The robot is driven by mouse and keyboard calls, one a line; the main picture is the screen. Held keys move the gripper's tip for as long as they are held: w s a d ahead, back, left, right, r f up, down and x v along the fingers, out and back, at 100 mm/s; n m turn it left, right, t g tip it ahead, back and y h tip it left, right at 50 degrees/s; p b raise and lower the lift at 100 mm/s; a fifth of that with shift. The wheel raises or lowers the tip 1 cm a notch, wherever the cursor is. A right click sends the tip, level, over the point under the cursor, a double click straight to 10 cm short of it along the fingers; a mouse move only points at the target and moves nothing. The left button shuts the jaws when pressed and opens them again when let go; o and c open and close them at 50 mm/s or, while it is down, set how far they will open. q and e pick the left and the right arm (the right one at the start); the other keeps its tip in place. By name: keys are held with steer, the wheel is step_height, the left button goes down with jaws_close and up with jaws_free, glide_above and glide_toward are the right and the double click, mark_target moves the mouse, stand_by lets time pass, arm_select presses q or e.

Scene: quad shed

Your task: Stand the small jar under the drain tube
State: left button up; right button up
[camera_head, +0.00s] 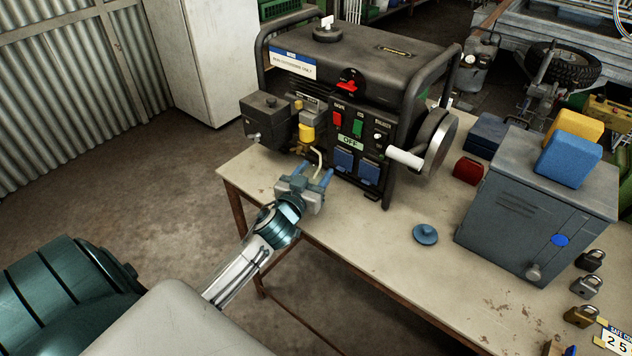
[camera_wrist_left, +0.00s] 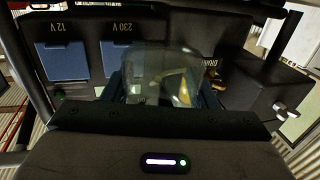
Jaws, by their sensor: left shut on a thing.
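My left gripper (camera_head: 310,174) is in front of the generator's lower left part, over the near edge of the workbench. In the left wrist view its dark fingers sit on both sides of a clear small jar (camera_wrist_left: 158,64), and it is shut on it. In the head view the jar is hard to make out between the fingers. The pale drain tube (camera_head: 317,158) hangs below the yellow part of the generator (camera_head: 360,60), just behind the gripper. I cannot tell whether the jar is under the tube's end or touches the bench. My right gripper is not in view.
A blue lid-like disc (camera_head: 425,234) lies there. A grey metal cabinet (camera_head: 535,205) with yellow and blue blocks on top stands further right, with padlocks (camera_head: 586,286) beside it. A crank handle (camera_head: 404,158) sticks out from the generator.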

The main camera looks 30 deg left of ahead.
arm_select(q)
step_height(320, 180, down, 4)
steer(key=shift+s+f+b, duration=0.1)
steer(key=shift+f+b, duration=0.05)
steer(key=shift+b, duration=0.2)
steer(key=shift+w+p, duration=0.3)
steer(key=shift+w, duration=0.05)
steer(key=shift+w+f, duration=0.1)
steer(key=shift+f, duration=0.1)
steer(key=shift+f+b, duration=0.2)
steer(key=shift+b, duration=0.1)
steer(key=o, duration=1)
steer(key=shift+r, duration=0.1)
